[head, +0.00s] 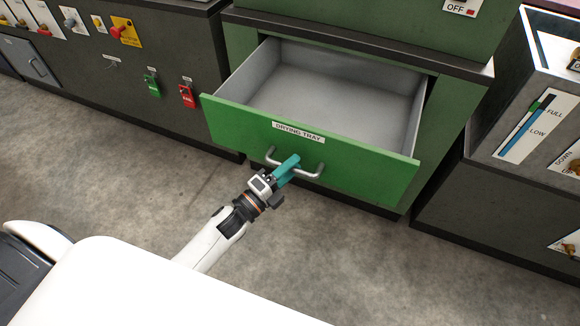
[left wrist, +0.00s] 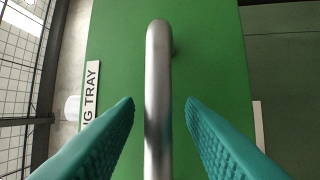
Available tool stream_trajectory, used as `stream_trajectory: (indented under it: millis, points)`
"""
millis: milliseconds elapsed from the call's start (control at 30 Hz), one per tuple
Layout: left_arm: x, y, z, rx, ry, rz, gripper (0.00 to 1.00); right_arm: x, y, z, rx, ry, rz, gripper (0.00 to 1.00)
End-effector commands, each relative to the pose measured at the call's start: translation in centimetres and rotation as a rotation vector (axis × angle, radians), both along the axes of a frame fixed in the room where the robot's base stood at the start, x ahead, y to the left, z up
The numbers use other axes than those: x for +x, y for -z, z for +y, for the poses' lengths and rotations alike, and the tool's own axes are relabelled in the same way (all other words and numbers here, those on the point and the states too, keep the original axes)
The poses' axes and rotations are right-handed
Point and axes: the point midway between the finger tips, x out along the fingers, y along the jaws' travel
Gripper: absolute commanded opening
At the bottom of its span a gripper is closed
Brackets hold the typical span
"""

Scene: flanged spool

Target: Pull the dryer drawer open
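The green dryer drawer (head: 240,128), labelled "DRYING TRAY", stands pulled well out of its cabinet. Its grey inside (head: 330,85) shows and looks empty. A silver bar handle (head: 309,173) is on the drawer front, below the label. My left gripper (head: 287,166), with teal fingers, is at the middle of the handle. In the left wrist view the handle (left wrist: 157,70) runs between the two fingers, with a gap on each side, so the gripper is open around it. My right gripper is in neither view.
The green dryer cabinet (head: 455,120) surrounds the drawer. A dark cabinet (head: 170,60) with green and red tags is on the left. Another dark unit with a level gauge (head: 524,128) is on the right. Bare concrete floor (head: 110,160) lies in front.

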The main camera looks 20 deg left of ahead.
Motion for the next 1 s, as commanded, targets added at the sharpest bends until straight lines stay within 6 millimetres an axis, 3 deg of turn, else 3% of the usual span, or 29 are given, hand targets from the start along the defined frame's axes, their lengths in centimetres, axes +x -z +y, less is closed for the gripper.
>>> stream_trajectory:
  millis: [367,800,1000]
  points:
    - [-1.1,0.3,0.5,0.0,0.0,0.001,0.36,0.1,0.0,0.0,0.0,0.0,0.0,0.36]
    - [-8.8,1.9,4.1,0.0,-0.001,0.003,0.36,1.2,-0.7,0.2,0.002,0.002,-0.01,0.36]
    - [-10.5,2.1,4.9,0.0,0.0,0.0,0.36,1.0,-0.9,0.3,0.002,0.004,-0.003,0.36]
